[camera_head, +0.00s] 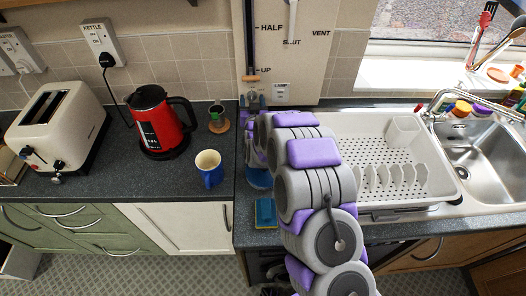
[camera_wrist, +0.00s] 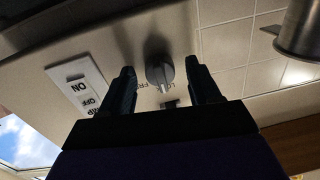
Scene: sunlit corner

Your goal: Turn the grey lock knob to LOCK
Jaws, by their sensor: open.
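The grey lock knob (camera_wrist: 160,74) sticks out from the pale panel (camera_head: 305,65) in the wrist view. Lettering beside it starts with "LO" on its right and "FR" on its left, partly hidden. My gripper (camera_wrist: 161,68) is open, with one dark finger on each side of the knob in the picture. A gap shows on both sides, and I cannot tell how deep the fingers reach. Which word the knob points to is unclear. In the head view my arm reaches to the lower part of the panel and covers much of the gripper.
A vertical slider with HALF and UP marks (camera_head: 250,60) is on the panel. A blue mug (camera_head: 209,170), a red kettle (camera_head: 160,125) and a toaster (camera_head: 60,125) stand left. A sponge (camera_head: 265,213) lies by my arm. A white dish rack (camera_head: 385,150) is right.

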